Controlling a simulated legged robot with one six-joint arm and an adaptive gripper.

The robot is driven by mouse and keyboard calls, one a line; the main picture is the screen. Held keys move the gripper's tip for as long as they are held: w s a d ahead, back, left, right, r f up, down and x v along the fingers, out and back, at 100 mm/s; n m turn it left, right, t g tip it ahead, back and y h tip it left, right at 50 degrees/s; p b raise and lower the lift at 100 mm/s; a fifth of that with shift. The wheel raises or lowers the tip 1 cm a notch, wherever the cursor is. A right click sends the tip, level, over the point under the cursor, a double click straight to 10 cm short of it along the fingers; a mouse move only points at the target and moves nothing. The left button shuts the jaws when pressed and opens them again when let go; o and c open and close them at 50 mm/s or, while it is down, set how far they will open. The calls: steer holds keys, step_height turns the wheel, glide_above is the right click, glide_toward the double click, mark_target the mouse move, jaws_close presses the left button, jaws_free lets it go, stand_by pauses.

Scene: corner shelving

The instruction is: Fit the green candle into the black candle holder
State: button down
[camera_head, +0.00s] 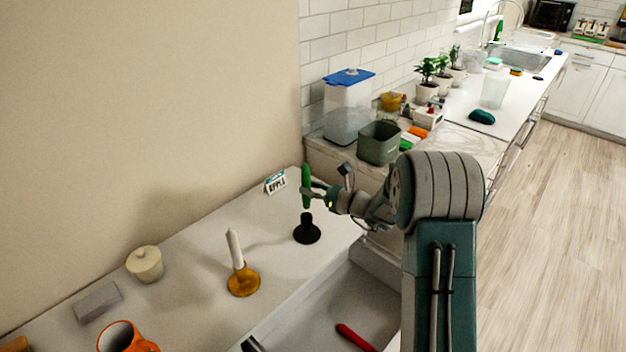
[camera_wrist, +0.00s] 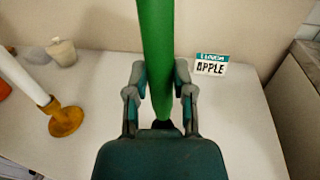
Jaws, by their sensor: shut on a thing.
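The green candle (camera_head: 306,178) stands nearly upright in my gripper (camera_head: 310,194), which is shut on it. In the wrist view the candle (camera_wrist: 156,45) runs up between the two fingers of the gripper (camera_wrist: 160,95). The black candle holder (camera_head: 307,234) stands on the white shelf top below the candle. The candle's lower end appears right at or just above the holder's top; I cannot tell whether they touch. In the wrist view only a dark bit of the holder shows behind the candle's lower end and my gripper.
A brass holder with a white candle (camera_head: 235,248) stands to the left. Behind is a small APPLE sign (camera_head: 275,182). A lidded cream jar (camera_head: 145,264), grey block (camera_head: 97,302) and orange mug (camera_head: 124,338) stand further left. An open drawer (camera_head: 330,300) holds a red item.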

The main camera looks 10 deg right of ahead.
mark_target(309, 203)
steer(key=shift+f, duration=1)
steer(key=shift+f, duration=1.55)
stand_by(1.0)
steer(key=shift+c, duration=2)
jaws_free()
steer(key=v, duration=1.2)
steer(key=shift+w, duration=0.1)
